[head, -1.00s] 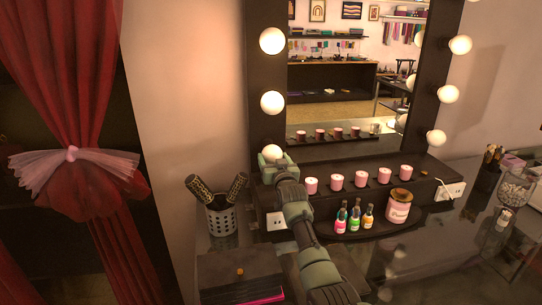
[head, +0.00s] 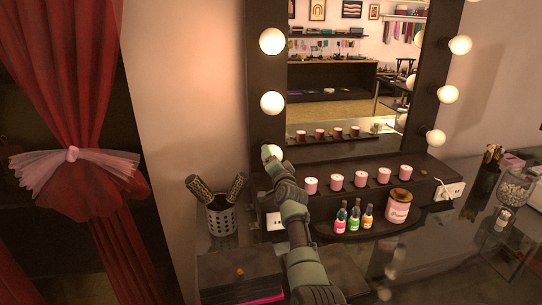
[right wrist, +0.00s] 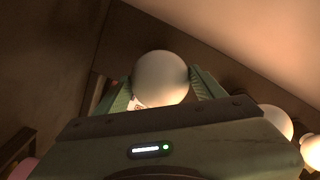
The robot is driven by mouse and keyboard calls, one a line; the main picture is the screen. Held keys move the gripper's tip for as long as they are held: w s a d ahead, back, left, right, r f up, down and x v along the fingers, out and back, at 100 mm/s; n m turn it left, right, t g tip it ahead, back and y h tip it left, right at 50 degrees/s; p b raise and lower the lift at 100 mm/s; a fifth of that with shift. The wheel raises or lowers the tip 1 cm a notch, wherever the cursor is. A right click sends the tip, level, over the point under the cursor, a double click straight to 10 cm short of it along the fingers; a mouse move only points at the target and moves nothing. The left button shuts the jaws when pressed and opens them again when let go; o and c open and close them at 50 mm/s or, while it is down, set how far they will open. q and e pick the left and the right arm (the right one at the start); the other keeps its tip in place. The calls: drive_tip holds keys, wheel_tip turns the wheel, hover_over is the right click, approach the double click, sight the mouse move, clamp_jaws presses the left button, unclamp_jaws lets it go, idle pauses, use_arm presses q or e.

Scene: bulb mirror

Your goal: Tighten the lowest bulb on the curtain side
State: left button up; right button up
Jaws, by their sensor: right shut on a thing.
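The lowest bulb on the curtain side (head: 272,149) sits at the bottom of the mirror frame's left edge. It is round and white, and partly hidden by my right gripper (head: 270,160) in the head view. In the right wrist view the bulb (right wrist: 161,79) fills the gap between the two green fingers of my right gripper (right wrist: 160,92). The gripper is shut on it, one finger against each side. My left gripper is not in view.
More bulbs (head: 271,102) line the mirror frame above and on the right. Pink candles (head: 336,180) stand on the shelf beside my right arm, with small bottles (head: 354,217) in front. A brush holder (head: 221,218) stands at left. The red curtain (head: 75,100) hangs at far left.

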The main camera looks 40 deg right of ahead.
drive_tip(key=o, duration=1.4)
drive_tip(key=shift+r, duration=0.15)
drive_tip(key=n, duration=0.3)
drive_tip(key=shift+p, duration=0.3)
drive_tip(key=n, duration=0.2)
drive_tip(key=shift+n, duration=0.4)
drive_tip(key=c, duration=1.4)
drive_tip(key=m, duration=0.3)
drive_tip(key=shift+m, duration=0.3)
drive_tip(key=o, duration=1.4)
